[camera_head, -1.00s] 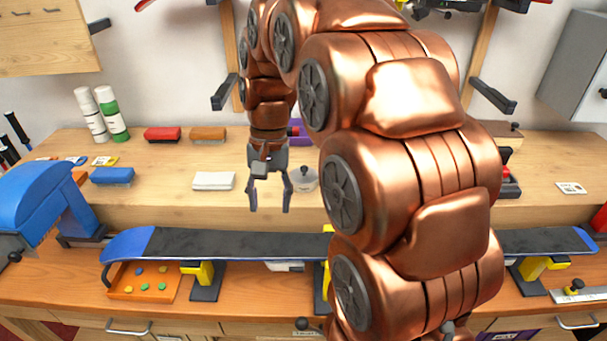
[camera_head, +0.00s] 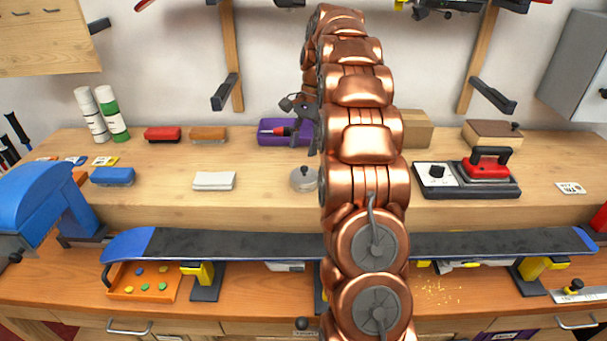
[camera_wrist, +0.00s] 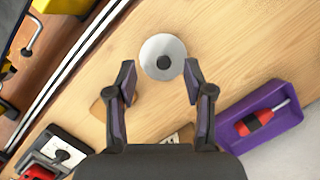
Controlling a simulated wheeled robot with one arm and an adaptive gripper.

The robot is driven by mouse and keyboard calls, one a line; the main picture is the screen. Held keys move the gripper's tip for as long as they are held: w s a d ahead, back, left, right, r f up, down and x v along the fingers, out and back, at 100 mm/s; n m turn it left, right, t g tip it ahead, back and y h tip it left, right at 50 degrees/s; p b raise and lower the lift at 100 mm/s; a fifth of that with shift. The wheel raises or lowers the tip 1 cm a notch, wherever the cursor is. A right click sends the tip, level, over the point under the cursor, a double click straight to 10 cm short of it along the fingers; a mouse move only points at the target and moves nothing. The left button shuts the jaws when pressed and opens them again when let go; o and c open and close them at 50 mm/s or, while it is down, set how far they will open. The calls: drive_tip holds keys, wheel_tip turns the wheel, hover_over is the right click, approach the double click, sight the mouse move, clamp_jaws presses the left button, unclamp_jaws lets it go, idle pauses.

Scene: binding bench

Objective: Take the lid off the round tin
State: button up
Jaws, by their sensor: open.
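The round tin with its silver lid (camera_head: 303,180) stands on the raised shelf, partly hidden by my arm on its right. In the wrist view I look down on the lid (camera_wrist: 151,47), a pale disc with a dark round knob (camera_wrist: 163,62) at its centre. The lid sits on the tin. My gripper (camera_wrist: 160,80) is open and empty, with its two fingertips to either side of and below the lid in the picture. The lid shows beyond the fingertips, and nothing lies between them. In the head view my gripper (camera_head: 303,125) is above the shelf behind the tin, partly hidden.
A purple tray (camera_head: 268,141) with a red-handled tool stands behind the tin; it is at right in the wrist view (camera_wrist: 290,117). A white block (camera_head: 213,181) lies left of the tin. A red-handled iron (camera_head: 487,168) is at right. A long ski (camera_head: 230,243) runs along the front.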

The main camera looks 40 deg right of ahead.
sight(306, 167)
drive_tip(key=shift+m, duration=0.6)
drive_tip(key=shift+w+d+f+p, duration=0.2)
drive_tip(key=shift+f+p, duration=0.3)
drive_tip(key=shift+f, duration=0.95)
drive_tip(key=shift+w+d+f+p, duration=0.15)
drive_tip(key=shift+f+p, duration=0.35)
drive_tip(key=shift+f, duration=0.9)
drive_tip(key=shift+w+d+f+p, duration=0.1)
drive_tip(key=shift+d+f+p, duration=0.3)
drive_tip(key=shift+f, duration=1.05)
drive_tip(key=shift+a, duration=0.15)
clamp_jaws()
